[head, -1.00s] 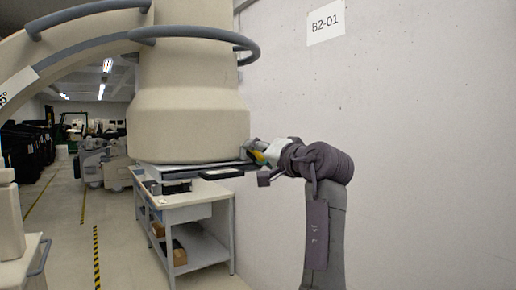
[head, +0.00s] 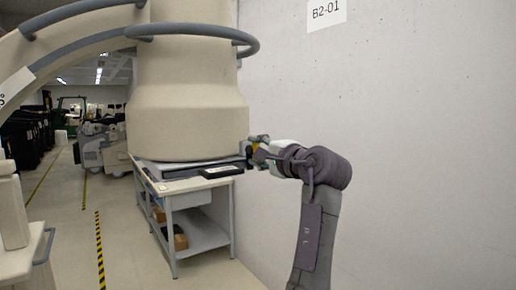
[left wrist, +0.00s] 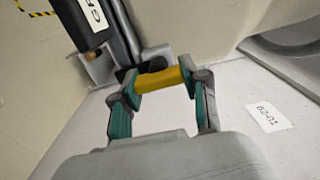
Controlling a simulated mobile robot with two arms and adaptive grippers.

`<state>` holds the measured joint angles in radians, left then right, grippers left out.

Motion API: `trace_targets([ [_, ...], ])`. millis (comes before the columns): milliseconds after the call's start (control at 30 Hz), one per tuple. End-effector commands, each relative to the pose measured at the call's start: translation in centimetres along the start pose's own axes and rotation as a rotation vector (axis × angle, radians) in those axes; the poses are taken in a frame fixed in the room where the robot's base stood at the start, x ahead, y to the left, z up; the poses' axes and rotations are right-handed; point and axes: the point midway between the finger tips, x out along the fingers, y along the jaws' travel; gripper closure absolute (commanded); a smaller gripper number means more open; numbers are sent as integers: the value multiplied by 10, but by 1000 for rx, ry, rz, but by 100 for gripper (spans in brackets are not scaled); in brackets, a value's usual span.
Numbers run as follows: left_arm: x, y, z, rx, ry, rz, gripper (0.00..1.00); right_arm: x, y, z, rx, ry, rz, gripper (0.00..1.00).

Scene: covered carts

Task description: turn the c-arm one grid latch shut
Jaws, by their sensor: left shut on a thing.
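The c-arm's beige housing (head: 187,115) fills the upper left of the head view. A flat grid tray with a black labelled handle (head: 220,172) sits under it; the handle also shows at the top left of the left wrist view (left wrist: 82,20). The yellow latch (left wrist: 158,80) lies beside the handle, at the housing's lower edge. My left gripper (left wrist: 163,82) is shut on the latch, one teal finger at each end of it. In the head view the left gripper (head: 258,152) partly hides the latch. My right gripper is not in view.
A white wall with a B2-01 sign (head: 327,11) stands close behind and right of my arm. A grey shelved cart (head: 205,240) stands below the housing. The aisle floor (head: 65,225) at the left is open, with striped tape.

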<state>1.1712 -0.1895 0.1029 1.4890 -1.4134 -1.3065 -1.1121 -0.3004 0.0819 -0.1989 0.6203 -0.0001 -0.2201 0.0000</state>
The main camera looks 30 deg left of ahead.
Motion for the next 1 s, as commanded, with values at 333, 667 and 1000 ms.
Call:
trace_targets([
  [333,0,0,0,39,-1,-1,90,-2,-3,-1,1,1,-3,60],
  [667,0,0,0,39,-1,-1,45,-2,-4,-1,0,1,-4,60],
  [1000,0,0,0,37,0,0,29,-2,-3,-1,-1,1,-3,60],
])
